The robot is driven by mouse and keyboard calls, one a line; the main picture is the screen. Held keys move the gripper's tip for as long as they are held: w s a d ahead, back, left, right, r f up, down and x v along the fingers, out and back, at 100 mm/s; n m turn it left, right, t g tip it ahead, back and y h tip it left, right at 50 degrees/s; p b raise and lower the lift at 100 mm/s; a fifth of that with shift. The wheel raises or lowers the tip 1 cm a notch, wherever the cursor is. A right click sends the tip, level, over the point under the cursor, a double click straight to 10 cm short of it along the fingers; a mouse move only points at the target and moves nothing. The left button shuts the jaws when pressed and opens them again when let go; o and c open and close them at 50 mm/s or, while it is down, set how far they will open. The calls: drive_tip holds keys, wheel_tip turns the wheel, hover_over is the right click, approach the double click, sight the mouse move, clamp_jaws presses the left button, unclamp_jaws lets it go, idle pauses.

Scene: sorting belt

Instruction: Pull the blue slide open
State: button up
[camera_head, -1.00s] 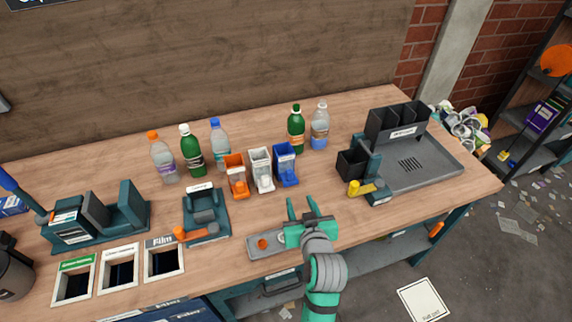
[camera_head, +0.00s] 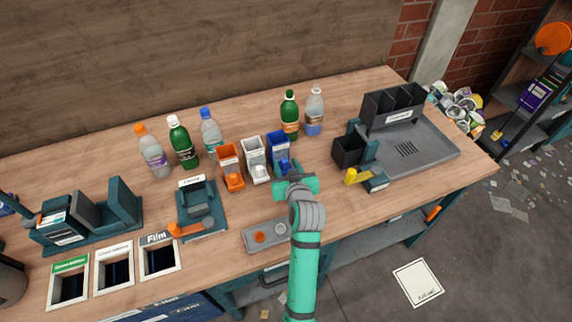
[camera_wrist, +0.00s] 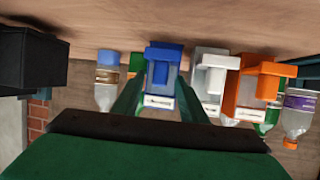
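The blue slide unit (camera_head: 278,145) stands at the right end of a row of three small dispensers on the bench. In the wrist view the blue unit (camera_wrist: 163,76) is straight ahead, with a blue knob on its front and a white label below. My gripper (camera_head: 289,171) is right in front of it in the head view, hiding its lower front. In the wrist view my two fingers (camera_wrist: 160,88) are spread apart, one to each side of the blue unit's front. I cannot tell whether they touch it. Nothing is held between them.
The white dispenser (camera_head: 254,158) and orange dispenser (camera_head: 230,167) stand close to the left. Green bottle (camera_head: 290,113) and clear bottle (camera_head: 314,112) stand behind. A small grey tray (camera_head: 262,246) lies at the front edge. A dark station (camera_head: 430,150) is to the right.

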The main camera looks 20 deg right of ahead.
drive_tip(key=shift+w+f, duration=0.15)
drive_tip(key=shift+w, duration=0.3)
clamp_jaws()
drive_tip(key=shift+s+d, duration=0.15)
drive_tip(key=shift+s, duration=2.95)
unclamp_jaws()
drive_tip(key=shift+s, duration=0.1)
drive_tip(key=v, duration=1)
drive_tip(key=shift+s, duration=0.35)
